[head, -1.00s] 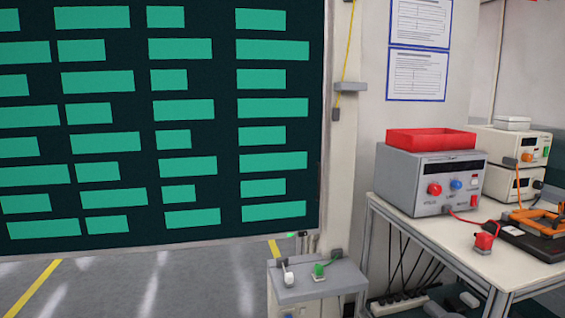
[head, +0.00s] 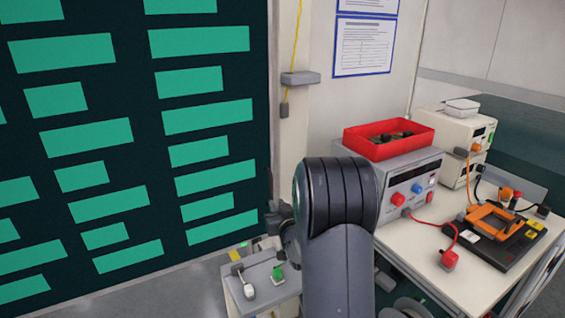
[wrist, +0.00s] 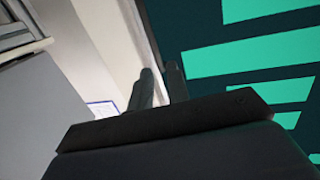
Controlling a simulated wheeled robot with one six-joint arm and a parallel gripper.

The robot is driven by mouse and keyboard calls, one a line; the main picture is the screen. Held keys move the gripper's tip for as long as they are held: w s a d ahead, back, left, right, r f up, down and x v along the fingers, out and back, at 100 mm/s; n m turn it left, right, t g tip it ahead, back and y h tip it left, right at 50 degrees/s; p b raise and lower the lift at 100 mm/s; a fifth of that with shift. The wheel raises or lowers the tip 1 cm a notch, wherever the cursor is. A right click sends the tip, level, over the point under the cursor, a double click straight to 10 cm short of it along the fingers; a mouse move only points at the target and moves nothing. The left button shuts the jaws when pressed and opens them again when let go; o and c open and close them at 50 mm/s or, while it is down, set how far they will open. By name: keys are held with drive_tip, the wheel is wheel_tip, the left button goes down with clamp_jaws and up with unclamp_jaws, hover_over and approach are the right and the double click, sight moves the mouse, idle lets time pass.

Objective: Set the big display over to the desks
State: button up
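The big display (head: 165,140) is a tall dark panel with rows of teal bars, filling the left of the head view. My gripper (head: 272,212) is near the display's right edge in the head view, partly hidden by my arm. In the wrist view my gripper (wrist: 160,75) shows two dark fingers with a narrow pale gap and nothing seen between them. I cannot tell whether a finger touches the display. The desk (head: 398,238) has a white top and stands at the right.
A small grey box with a green and a white control (head: 268,295) stands below the display's right edge. The desk holds a grey power supply (head: 425,160), a red tray (head: 360,130), and an orange tool (head: 495,220). Grey floor (head: 180,300) is clear at lower left.

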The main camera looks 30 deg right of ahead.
sight(271, 182)
drive_tip(key=shift+t, duration=0.5)
drive_tip(key=w+d+p, duration=0.1)
drive_tip(key=w, duration=0.3)
drive_tip(key=w+d+r, duration=0.1)
drive_tip(key=w, duration=0.3)
drive_tip(key=w+d+p, duration=0.1)
drive_tip(key=w, duration=0.2)
drive_tip(key=shift+w+d+r+p, duration=0.2)
drive_tip(key=shift+w+p, duration=0.1)
drive_tip(key=shift+w, duration=0.1)
drive_tip(key=shift+c, duration=0.4)
clamp_jaws()
